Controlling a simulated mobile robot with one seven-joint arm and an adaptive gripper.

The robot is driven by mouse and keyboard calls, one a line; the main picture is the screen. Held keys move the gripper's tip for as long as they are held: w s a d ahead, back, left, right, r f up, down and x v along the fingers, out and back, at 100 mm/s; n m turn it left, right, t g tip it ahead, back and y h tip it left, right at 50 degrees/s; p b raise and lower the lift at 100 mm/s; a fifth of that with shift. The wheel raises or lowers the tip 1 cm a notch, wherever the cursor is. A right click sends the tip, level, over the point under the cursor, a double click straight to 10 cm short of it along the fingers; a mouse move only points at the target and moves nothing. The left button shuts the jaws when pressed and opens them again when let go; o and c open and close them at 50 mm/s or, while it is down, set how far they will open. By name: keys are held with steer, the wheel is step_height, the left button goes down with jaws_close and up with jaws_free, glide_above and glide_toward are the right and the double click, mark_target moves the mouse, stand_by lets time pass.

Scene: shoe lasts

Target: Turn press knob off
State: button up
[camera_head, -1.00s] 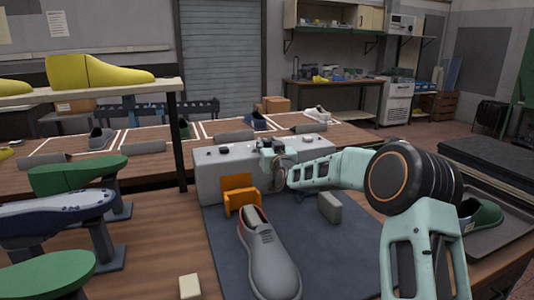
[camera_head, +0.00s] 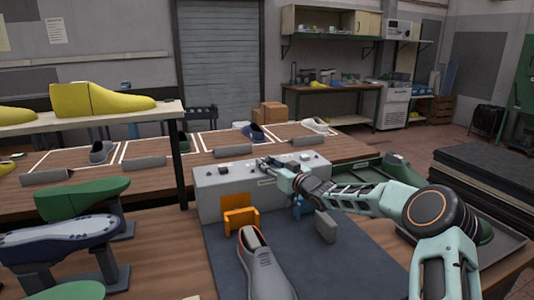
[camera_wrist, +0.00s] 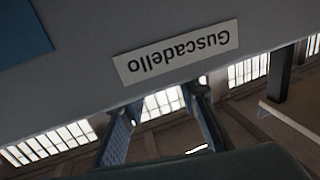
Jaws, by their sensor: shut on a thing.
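The press is a long grey box (camera_head: 215,200) on the bench, with small dark controls (camera_head: 222,171) on its top. My gripper (camera_head: 265,164) is at the middle of its top edge, with the arm reaching in from the right. It is shut on what appears to be the press knob, which the fingers hide. The knob's setting cannot be read.
An orange bracket (camera_head: 229,220) and a blue part (camera_head: 299,207) are at the press's front. A grey shoe (camera_head: 262,268) and a small grey block (camera_head: 325,227) rest on the dark mat (camera_head: 350,265). Shoe lasts (camera_head: 75,203) stand at left. A shelf post (camera_head: 180,165) rises left of the press.

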steer(key=shift+d+r+n+g+y+p, duration=0.15)
steer(key=shift+n+g+y+p, duration=0.3)
steer(key=shift+p, duration=1.25)
steer(key=o, duration=1.1)
steer(key=shift+o, duration=0.2)
steer(key=v, duration=1.1)
steer(key=shift+s+d, duration=0.3)
